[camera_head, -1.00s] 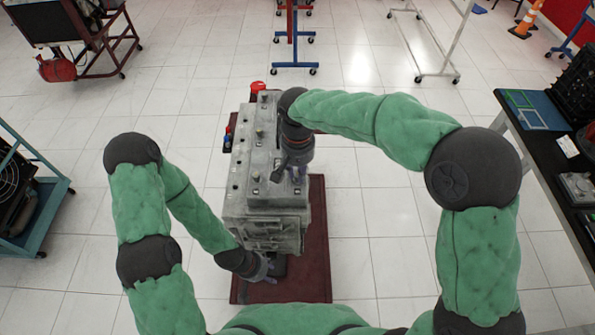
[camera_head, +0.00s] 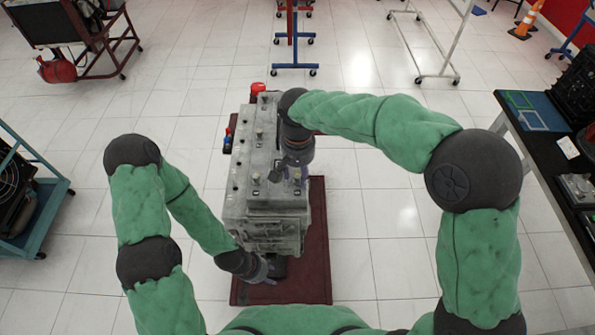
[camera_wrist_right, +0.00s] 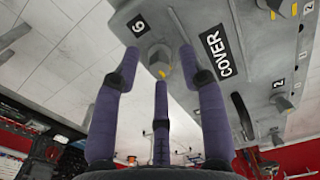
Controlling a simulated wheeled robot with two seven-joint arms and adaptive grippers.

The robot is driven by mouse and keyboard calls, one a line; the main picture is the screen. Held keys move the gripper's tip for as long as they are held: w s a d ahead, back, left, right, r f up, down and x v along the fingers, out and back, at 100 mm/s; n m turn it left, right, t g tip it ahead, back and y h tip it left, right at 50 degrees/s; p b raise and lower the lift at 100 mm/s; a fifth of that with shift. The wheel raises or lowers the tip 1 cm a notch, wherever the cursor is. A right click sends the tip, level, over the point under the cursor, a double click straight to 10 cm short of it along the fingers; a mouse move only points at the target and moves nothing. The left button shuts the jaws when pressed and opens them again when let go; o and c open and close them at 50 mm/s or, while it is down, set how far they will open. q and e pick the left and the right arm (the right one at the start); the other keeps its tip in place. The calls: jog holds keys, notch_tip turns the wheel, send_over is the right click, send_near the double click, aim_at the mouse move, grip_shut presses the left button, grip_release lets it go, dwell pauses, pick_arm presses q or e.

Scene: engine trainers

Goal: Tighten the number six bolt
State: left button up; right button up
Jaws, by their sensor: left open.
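The number six bolt (camera_wrist_right: 157,58) has a yellow mark and sits beside the "6" label (camera_wrist_right: 139,26) on the grey engine cover (camera_wrist_right: 195,18) in the right wrist view. My right gripper (camera_wrist_right: 160,70) has its fingers spread around the bolt, with gaps visible between fingertips and bolt. In the head view my right gripper (camera_head: 290,172) is over the near right part of the engine (camera_head: 262,205), and I cannot clearly make out the bolt there. My left gripper (camera_head: 264,270) is open and low at the engine's near end, its fingers partly unclear.
The engine stands on a dark red base (camera_head: 318,235). A "COVER" label (camera_wrist_right: 218,53) and other bolts show on the cover. A black workbench (camera_head: 545,150) stands at right and a blue-framed cart (camera_head: 45,215) at left.

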aim_at(298, 175)
notch_tip(298, 175, up, 12)
dwell(0.6)
dwell(0.5)
